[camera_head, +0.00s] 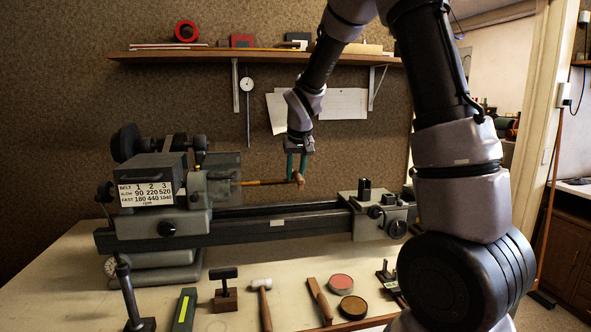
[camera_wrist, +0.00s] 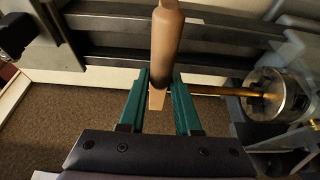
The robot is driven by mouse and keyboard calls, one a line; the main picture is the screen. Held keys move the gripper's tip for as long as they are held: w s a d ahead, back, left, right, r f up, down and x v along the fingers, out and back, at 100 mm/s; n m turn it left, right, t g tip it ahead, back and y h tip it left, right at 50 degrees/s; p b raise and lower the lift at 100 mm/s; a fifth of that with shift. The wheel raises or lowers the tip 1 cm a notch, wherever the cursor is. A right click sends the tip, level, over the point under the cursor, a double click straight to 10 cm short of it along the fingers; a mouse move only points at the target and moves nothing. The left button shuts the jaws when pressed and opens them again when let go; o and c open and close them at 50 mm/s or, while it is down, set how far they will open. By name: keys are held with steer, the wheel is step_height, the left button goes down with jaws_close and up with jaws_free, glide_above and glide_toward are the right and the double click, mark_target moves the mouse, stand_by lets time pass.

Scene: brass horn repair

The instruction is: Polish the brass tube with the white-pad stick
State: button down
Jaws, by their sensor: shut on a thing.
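My gripper (camera_head: 296,170) points down at the free end of the brass tube (camera_head: 262,182). Its teal fingers (camera_wrist: 160,88) are shut on a wooden-handled stick (camera_wrist: 166,42), which also shows at the fingertips in the head view (camera_head: 300,181). The white pad cannot be made out. The brass tube (camera_wrist: 222,95) sticks out sideways from the lathe chuck (camera_wrist: 272,95) and runs up to the right finger in the wrist view. Whether the stick touches the tube cannot be told.
The lathe bed (camera_head: 280,222) lies below my gripper, with the tailstock (camera_head: 380,215) to the right. On the bench are a mallet (camera_head: 262,290), another wooden stick (camera_head: 319,298), a red-topped tin (camera_head: 341,282) and a brown-topped tin (camera_head: 353,306). A shelf (camera_head: 230,56) hangs behind.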

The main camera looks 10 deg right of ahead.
steer(key=shift+f, duration=0.55)
stand_by(0.6)
steer(key=shift+d, duration=0.2)
stand_by(0.3)
steer(key=shift+a+f, duration=0.1)
steer(key=shift+a, duration=0.1)
stand_by(0.4)
steer(key=shift+d, duration=0.2)
stand_by(0.4)
steer(key=shift+a, duration=0.2)
stand_by(0.4)
steer(key=shift+d, duration=0.2)
steer(key=shift+a, duration=0.2)
stand_by(1.6)
